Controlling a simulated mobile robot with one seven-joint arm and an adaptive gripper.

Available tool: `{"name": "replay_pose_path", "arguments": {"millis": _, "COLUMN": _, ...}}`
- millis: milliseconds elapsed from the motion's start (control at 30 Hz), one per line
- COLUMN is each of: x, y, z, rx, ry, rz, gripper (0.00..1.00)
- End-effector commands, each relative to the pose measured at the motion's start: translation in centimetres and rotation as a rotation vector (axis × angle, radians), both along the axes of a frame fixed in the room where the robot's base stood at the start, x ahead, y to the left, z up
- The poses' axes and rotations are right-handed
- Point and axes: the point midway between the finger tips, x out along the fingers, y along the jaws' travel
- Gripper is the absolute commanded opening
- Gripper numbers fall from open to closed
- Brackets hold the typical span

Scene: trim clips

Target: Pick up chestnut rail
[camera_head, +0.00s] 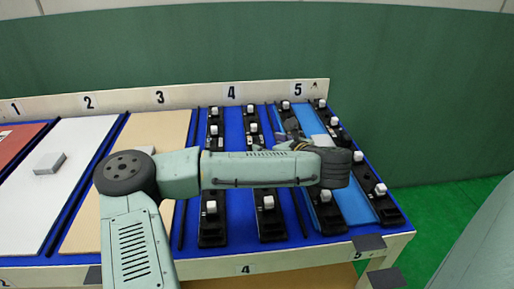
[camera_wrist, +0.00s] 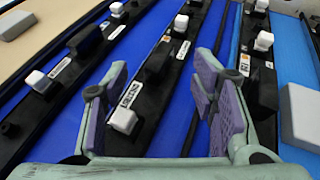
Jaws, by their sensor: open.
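No rail looks plainly chestnut; the rails in view are black with white blocks and small labels I cannot read. In the wrist view my gripper (camera_wrist: 162,75) is open and empty, pointing down over the rails. One black rail (camera_wrist: 150,98) runs between and beneath its two fingers. Another rail (camera_wrist: 265,88) passes by the right finger, and a third rail (camera_wrist: 62,92) lies left of the left finger. In the head view my gripper (camera_head: 289,133) is over the far part of section 5, partly hidden by my arm. Whether the fingers touch any rail I cannot tell.
The board (camera_head: 180,220) is blue with numbered sections 1 to 5. A white panel (camera_head: 75,175) and a tan panel (camera_head: 155,133) lie to the left. A grey block (camera_head: 49,163) rests on the white panel. A green wall (camera_head: 430,90) stands behind.

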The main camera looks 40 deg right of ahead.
Motion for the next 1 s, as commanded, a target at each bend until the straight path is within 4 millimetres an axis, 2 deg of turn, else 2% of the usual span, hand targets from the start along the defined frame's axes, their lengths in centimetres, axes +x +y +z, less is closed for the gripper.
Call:
{"name": "replay_pose_path", "arguments": {"millis": 167, "x": 1.2, "y": 0.0, "z": -0.5, "rx": 0.0, "ry": 0.001, "rz": 0.001, "gripper": 0.53}}
{"name": "replay_pose_path", "arguments": {"millis": 500, "x": 5.0, "y": -0.3, "z": -2.7, "rx": -0.002, "ry": 0.0, "rz": 0.0, "gripper": 0.53}}
{"name": "replay_pose_path", "arguments": {"millis": 767, "x": 5.1, "y": -0.4, "z": -2.9, "rx": -0.003, "ry": 0.001, "rz": -0.002, "gripper": 0.53}}
{"name": "replay_pose_path", "arguments": {"millis": 1000, "x": 5.1, "y": -0.4, "z": -2.9, "rx": -0.003, "ry": 0.001, "rz": -0.002, "gripper": 0.36}}
